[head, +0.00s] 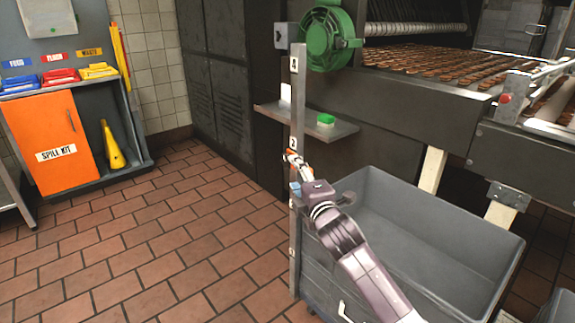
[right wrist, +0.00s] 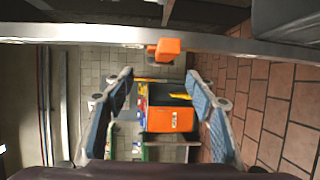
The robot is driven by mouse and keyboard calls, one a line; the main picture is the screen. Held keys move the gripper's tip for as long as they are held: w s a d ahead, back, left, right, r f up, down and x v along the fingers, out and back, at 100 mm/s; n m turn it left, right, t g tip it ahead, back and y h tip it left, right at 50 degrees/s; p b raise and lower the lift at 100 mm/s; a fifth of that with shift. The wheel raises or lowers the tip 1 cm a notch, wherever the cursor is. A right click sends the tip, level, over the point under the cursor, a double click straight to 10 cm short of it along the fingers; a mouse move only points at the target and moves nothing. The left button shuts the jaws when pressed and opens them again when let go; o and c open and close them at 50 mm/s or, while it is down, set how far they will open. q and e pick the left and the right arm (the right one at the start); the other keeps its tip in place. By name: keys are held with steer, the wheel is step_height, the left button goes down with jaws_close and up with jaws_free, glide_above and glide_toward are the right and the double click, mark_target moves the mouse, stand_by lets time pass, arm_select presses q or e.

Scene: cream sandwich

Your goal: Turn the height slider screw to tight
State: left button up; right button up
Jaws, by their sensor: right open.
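The height slider post is an upright grey metal rail (head: 297,100) with number labels, in the middle of the head view. A small orange screw knob (head: 289,154) is on it, partly hidden near my gripper. In the right wrist view the rail (right wrist: 70,34) runs across the top, and the orange knob (right wrist: 168,47) sticks out from it. My right gripper (head: 296,180) is close to the rail, just below the knob. In the right wrist view its blue-padded fingers (right wrist: 160,90) are spread apart with nothing between them, and the knob lies beyond their tips. The left gripper does not show.
A grey bin (head: 430,220) stands right of the rail, below my right arm. The conveyor (head: 430,65) is at the right. The tiled floor at the left is clear.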

mark_target(287, 163)
arm_select(q)
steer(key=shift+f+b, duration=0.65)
steer(key=shift+b, duration=0.25)
arm_select(e)
steer(key=shift+x, duration=3.75)
steer(key=shift+c, duration=0.5)
